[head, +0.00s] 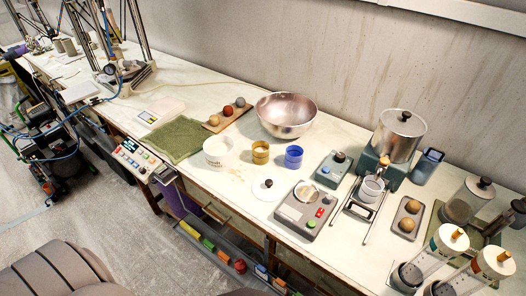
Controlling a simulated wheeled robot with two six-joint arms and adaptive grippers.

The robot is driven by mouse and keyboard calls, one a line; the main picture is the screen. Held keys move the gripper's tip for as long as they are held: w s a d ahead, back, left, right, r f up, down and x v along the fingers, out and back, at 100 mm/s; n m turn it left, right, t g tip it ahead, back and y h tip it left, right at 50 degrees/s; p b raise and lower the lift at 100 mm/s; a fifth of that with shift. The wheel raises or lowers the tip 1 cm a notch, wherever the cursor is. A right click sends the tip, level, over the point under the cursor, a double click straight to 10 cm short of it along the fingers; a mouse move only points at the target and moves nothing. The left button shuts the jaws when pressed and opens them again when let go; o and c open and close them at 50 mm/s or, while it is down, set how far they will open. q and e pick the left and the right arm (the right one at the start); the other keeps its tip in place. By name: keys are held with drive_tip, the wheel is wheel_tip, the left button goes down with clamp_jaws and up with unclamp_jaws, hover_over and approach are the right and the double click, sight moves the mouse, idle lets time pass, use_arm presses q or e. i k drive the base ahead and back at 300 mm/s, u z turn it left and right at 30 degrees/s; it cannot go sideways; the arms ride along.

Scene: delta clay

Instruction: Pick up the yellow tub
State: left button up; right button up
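The yellow tub (260,153) is a small, open, gold-yellow cup standing upright on the white workbench (180,188). It stands between a white tub (216,152) on its left and a blue tub (294,157) on its right, apart from both. The steel bowl (286,115) is just behind it. Nothing is seen touching the yellow tub.
A green towel (176,139) and a board with several balls (227,114) lie to the left. A white disc with a dark knob (267,187) and a grey control box (306,210) are in front. A padded seat-like shape (55,270) is at lower left.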

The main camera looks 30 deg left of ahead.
sight(261, 149)
drive_tip(key=u, duration=0.6)
drive_tip(key=k, duration=0.3)
drive_tip(key=u, duration=0.65)
